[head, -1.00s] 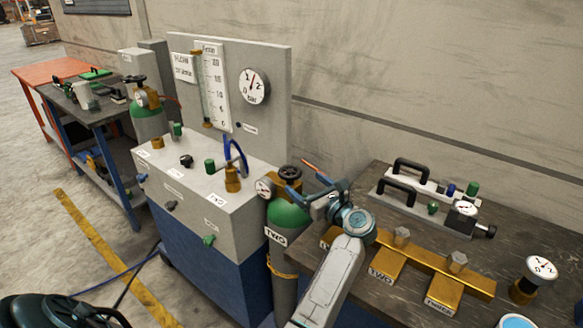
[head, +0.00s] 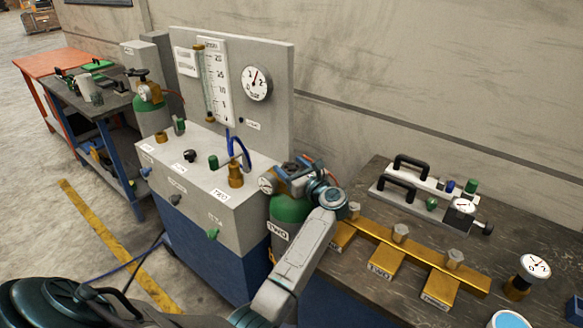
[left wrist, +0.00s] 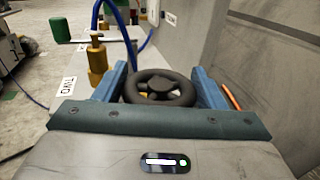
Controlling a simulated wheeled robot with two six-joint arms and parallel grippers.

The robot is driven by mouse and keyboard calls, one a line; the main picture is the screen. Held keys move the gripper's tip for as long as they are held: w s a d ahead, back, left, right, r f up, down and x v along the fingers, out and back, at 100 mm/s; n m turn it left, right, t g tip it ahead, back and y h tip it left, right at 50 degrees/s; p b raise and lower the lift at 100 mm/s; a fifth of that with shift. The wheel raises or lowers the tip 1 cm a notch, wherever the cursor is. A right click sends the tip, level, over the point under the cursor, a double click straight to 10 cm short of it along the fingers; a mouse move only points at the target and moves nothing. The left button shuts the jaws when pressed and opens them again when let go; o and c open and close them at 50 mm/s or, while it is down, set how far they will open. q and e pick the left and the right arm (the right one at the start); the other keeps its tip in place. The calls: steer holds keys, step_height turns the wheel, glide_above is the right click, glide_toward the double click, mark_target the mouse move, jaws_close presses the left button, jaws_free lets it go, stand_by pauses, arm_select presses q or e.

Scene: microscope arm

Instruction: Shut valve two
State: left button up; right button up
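Green-topped gas cylinder TWO (head: 289,209) stands between the grey panel cabinet and the dark bench. Its valve has a black round handwheel (left wrist: 160,86), which is mostly hidden behind my gripper in the head view. My left gripper (head: 296,174) is at the top of this cylinder. In the left wrist view its two blue fingers (left wrist: 160,84) stand apart, one on each side of the handwheel. The fingers look open around the wheel; whether either touches the rim is hard to tell. My right gripper is not in view.
A grey cabinet (head: 205,190) with labelled knobs and a blue hose stands left of the cylinder. A brass manifold (head: 420,256) and gauges lie on the dark bench (head: 375,215) at right. An orange hose or rod (left wrist: 231,96) is close beside the right finger.

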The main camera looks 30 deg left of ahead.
arm_select(q)
steer(key=c, duration=0.4)
